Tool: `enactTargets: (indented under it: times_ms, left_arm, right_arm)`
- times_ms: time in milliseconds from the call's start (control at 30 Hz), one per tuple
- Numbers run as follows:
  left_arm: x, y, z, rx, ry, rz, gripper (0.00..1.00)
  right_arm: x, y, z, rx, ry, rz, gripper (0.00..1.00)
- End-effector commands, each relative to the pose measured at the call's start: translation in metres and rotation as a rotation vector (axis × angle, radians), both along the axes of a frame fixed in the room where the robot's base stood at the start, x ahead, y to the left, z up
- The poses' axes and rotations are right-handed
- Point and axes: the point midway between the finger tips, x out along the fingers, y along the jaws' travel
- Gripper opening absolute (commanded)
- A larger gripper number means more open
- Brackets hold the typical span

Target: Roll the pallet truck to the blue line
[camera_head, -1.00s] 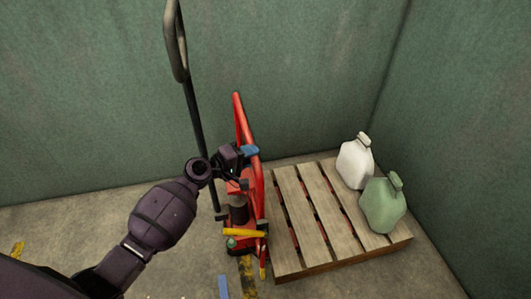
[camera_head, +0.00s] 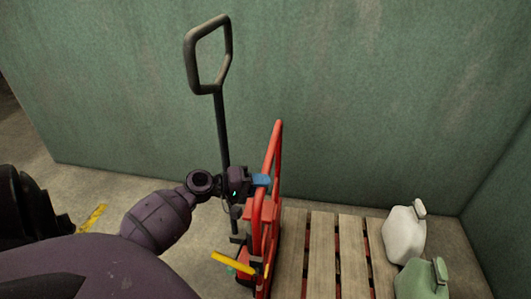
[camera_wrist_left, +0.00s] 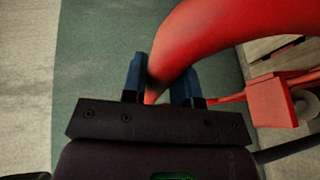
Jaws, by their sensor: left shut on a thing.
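The red pallet truck (camera_head: 274,150) stands right of centre in the head view, with a tall dark handle (camera_head: 222,120) ending in a loop. Its forks are under a wooden pallet (camera_head: 315,250). My left gripper (camera_head: 262,181) is shut on the truck's red tube frame. In the left wrist view the blue fingers (camera_wrist_left: 158,82) sit on either side of the curved red tube (camera_wrist_left: 210,35). My right gripper is not in view. No blue line shows in the current frames.
A white jug (camera_head: 404,238) and a green jug (camera_head: 423,280) stand on the pallet's right side. A green wall (camera_head: 370,110) rises close behind the truck, and another closes the right. A yellow floor mark (camera_head: 92,218) lies on open concrete at left.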

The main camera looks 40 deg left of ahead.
Motion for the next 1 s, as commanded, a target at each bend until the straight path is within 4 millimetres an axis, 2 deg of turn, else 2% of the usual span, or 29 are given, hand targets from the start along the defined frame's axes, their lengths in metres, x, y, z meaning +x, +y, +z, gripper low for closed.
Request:
enactTargets:
  times_ms: [233, 267, 400, 767, 1000]
  left_arm:
    - [-0.001, -0.004, -0.003, 0.0, 0.006, -0.01, 0.0]
    - [-0.001, -0.004, -0.003, 0.0, 0.006, -0.01, 0.31]
    - [-0.001, -0.003, -0.003, 0.0, 0.005, -0.008, 0.52]
    - [-0.004, 0.001, 0.0, 0.0, 0.003, -0.005, 0.53]
    - [-0.032, 0.019, 0.006, 0.0, 0.003, -0.003, 0.53]
  right_arm:
    - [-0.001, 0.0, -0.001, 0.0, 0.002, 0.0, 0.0]
    - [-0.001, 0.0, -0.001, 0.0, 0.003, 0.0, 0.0]
    - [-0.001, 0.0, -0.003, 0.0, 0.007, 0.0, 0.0]
    - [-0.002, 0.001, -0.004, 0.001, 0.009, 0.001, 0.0]
    - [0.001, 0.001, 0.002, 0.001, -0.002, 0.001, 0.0]
